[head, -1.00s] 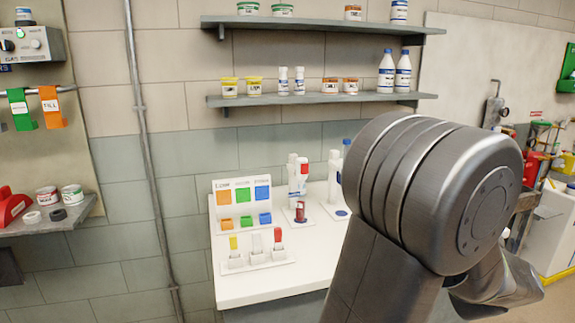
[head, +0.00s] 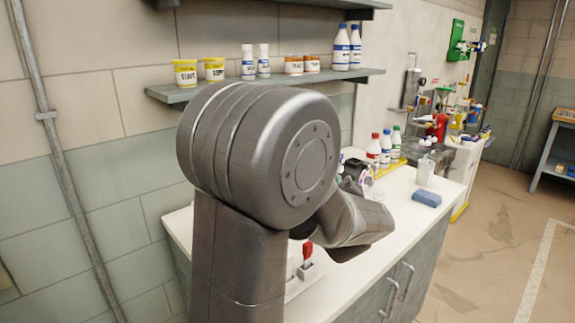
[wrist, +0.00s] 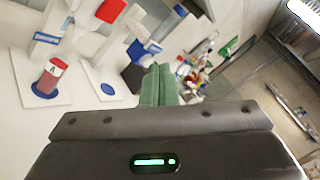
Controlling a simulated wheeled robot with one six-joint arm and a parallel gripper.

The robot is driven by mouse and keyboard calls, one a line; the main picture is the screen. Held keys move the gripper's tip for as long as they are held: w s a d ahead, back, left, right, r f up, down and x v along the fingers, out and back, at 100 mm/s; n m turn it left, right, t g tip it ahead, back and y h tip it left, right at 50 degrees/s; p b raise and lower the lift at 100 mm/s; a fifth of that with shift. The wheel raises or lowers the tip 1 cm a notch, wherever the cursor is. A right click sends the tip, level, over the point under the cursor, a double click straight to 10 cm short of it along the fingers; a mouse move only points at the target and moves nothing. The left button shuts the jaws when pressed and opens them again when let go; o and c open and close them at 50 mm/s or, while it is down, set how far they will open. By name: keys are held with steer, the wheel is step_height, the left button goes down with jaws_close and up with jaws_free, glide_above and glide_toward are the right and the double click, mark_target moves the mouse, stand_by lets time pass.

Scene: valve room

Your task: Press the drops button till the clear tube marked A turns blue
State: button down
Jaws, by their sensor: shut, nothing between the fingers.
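In the wrist view a small tube marked A (wrist: 49,79) stands at the left on a white base with a blue label. It looks red-brown, not clear or blue. A white stand (wrist: 45,40) with a blue label rises behind it. A red block (wrist: 110,10) on a white part shows at the top; I cannot tell whether it is the drops button. My gripper (wrist: 158,85) has its green fingers shut and empty, right of tube A and apart from it. In the head view my arm hides tube A and the stand.
The white counter (head: 405,205) holds several capped bottles (head: 385,148) and a blue block (head: 427,198). A red-topped piece (head: 307,252) shows beside my arm. A shelf (head: 165,95) with jars and bottles hangs above. The floor (head: 485,235) at right is clear.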

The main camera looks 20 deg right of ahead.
steer(key=shift+s+d, duration=0.1)
steer(key=shift+d, duration=0.05)
steer(key=w+a+b, duration=0.1)
steer(key=w+a, duration=0.1)
steer(key=w, duration=0.6)
steer(key=shift+w+a, duration=0.25)
stand_by(0.3)
steer(key=shift+w+f+b, duration=0.1)
steer(key=shift+b, duration=0.3)
stand_by(1.5)
steer(key=shift+w+a+b, duration=0.1)
steer(key=shift+w+b, duration=0.2)
steer(key=shift+b, duration=0.15)
